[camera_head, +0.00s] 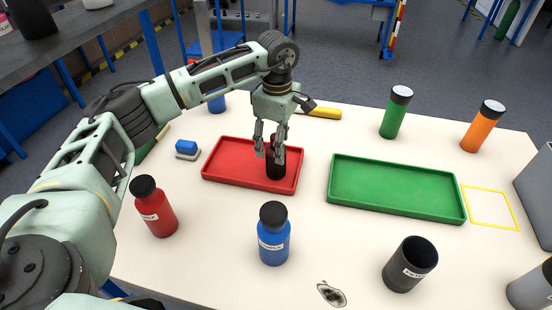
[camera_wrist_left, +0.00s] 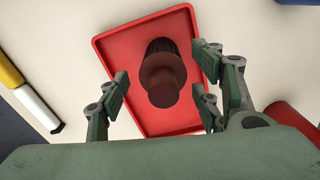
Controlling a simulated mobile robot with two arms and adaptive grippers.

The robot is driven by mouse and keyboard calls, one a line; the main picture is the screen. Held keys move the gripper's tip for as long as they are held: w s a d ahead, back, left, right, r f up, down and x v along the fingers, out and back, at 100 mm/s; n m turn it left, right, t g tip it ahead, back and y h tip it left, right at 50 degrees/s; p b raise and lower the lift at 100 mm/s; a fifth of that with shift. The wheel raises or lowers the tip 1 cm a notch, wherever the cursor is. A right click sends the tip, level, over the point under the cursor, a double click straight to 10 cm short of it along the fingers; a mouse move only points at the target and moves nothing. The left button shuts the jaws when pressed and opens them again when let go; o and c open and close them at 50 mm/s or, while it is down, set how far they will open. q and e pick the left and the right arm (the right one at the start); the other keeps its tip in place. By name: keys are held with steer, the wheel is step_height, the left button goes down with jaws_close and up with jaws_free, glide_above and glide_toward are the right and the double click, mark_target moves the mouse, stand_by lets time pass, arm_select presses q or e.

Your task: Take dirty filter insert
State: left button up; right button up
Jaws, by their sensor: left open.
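The dirty filter insert (camera_head: 275,166) is a dark brown-black cylinder standing upright in the red tray (camera_head: 225,174). In the left wrist view the insert (camera_wrist_left: 162,78) shows from above, with a round brown top and a ribbed dark side, between the spread fingers. My left gripper (camera_head: 270,152) is open, pointing down over the insert, with its fingers around the upper part. My right gripper is not in view.
An empty green tray (camera_head: 395,188) lies to the right. A red bottle (camera_head: 154,208), a blue bottle (camera_head: 273,236) and a dark open cup (camera_head: 410,265) stand in front. Green (camera_head: 396,112) and orange (camera_head: 483,126) bottles stand behind. A yellow outlined square (camera_head: 490,208) is bare.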

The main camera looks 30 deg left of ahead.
arm_select(q)
step_height(320, 180, down, 5)
steer(key=shift+r+p, duration=0.1)
steer(key=shift+p, duration=0.3)
steer(key=shift+c, duration=0.2)
steer(key=c, duration=1.2)
steer(key=shift+r, duration=0.2)
step_height(320, 180, up, 4)
steer(key=p, duration=0.3)
steer(key=shift+w+r, duration=0.1)
steer(key=shift+r, duration=0.1)
steer(key=w+d+r, duration=0.1)
steer(key=w+r, duration=0.2)
steer(key=w, duration=0.2)
steer(key=w+d+r+p, duration=0.1)
steer(key=w+d+r, duration=0.1)
steer(key=w, duration=0.4)
steer(key=shift+r, duration=0.65)
steer(key=shift+d, duration=0.1)
